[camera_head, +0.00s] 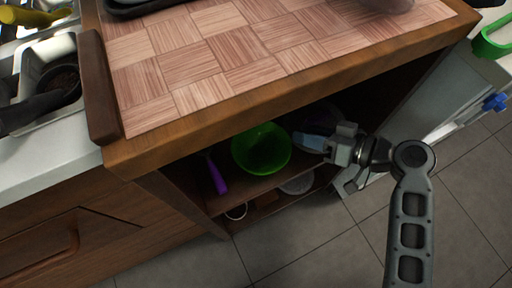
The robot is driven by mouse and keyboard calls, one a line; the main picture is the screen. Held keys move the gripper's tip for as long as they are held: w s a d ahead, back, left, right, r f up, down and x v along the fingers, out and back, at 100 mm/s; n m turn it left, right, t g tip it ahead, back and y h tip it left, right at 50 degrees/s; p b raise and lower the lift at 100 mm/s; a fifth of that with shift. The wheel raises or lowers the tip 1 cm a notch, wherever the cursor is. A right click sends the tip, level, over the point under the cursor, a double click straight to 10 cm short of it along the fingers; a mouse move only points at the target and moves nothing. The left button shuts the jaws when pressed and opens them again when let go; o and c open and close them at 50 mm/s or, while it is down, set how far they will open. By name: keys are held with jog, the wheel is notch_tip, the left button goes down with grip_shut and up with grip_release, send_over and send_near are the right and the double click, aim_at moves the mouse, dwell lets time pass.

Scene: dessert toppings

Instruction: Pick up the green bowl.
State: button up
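The green bowl (261,149) sits on the open shelf under the wooden counter, with its hollow side facing up. My gripper (306,143) reaches in from the right, its grey-blue fingertip close to the bowl's right rim. I cannot tell whether it touches the rim. Only one finger shows clearly, so the gap between the fingers is hidden. The bowl looks to be resting on the shelf.
A purple-handled utensil (216,176) lies left of the bowl. The counter's wooden front edge (290,96) overhangs the shelf. A pale dish (297,185) and a small cup (237,212) sit on the lower shelf. Tiled floor (300,250) in front is clear.

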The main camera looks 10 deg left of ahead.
jog(key=b, duration=0.1)
send_over(265, 148)
jog(key=w+d, duration=0.3)
notch_tip(265, 148, down, 3)
jog(key=shift+d, duration=0.1)
jog(key=shift+c, duration=0.3)
grip_shut()
